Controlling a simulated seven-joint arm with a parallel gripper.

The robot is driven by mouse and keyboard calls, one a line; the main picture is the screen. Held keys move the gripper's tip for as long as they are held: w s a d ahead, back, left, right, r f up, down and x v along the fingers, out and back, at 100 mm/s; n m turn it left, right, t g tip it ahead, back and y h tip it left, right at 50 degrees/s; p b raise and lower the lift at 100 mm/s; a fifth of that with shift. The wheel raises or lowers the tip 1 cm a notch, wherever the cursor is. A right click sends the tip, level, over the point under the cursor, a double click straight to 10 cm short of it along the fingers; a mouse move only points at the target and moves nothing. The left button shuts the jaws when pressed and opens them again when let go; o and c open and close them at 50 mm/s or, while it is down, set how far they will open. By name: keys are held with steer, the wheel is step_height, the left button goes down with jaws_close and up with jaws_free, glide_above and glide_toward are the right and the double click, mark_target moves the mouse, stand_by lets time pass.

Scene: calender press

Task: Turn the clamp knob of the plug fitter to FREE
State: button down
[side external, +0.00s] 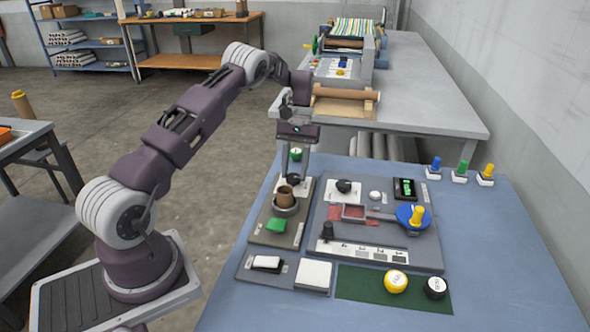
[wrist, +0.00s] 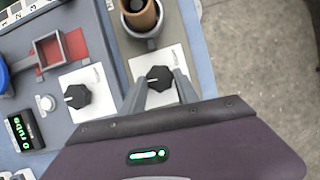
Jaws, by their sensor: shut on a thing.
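The plug fitter is a grey-brown plate (side external: 275,235) at the near end of the blue table. It carries a brown cylinder (side external: 285,195) in a grey cup, a green pad (side external: 276,226) and a black clamp knob (wrist: 159,76) on a white label plate. The knob's white pointer line faces left in the wrist view. The label text is too small to read. My gripper (side external: 294,175) points down at the knob, behind the cup in the side view. In the wrist view its fingers (wrist: 160,88) are on either side of the knob, shut on it.
A second plate (side external: 420,255) to the right holds another black knob (wrist: 75,97), a red tray (side external: 354,212), a green-lit display (side external: 405,188) and a blue disc (side external: 408,222). The brown cylinder in its cup stands close beside my gripper.

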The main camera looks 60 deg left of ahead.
steer(key=shift+n, duration=0.5)
steer(key=c, duration=0.9)
jaws_free()
steer(key=v, duration=0.7)
steer(key=shift+s, duration=0.1)
